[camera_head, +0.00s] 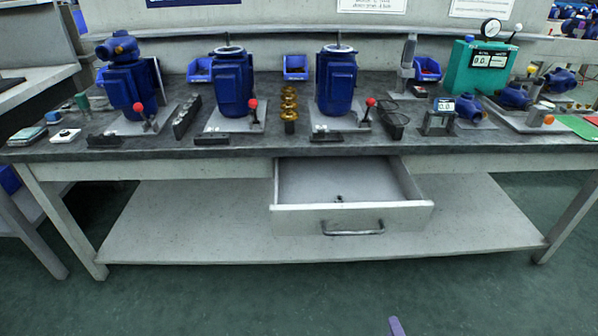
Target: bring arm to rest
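No whole arm shows in the head view. A small purple tip (397,327) pokes up at the bottom edge, right of centre; it looks like part of my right gripper, and the rest is cut off. Whether that gripper is open or shut does not show. My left gripper is out of view. The workbench (300,150) stands ahead, with a drawer (350,216) pulled open at its middle. A small dark item (339,198) lies in the drawer.
Three blue pump bodies (128,88), (232,84), (335,82) stand on plates with red-knobbed levers. A teal gauge box (481,67) stands at the right. Blue bins (295,68) line the back.

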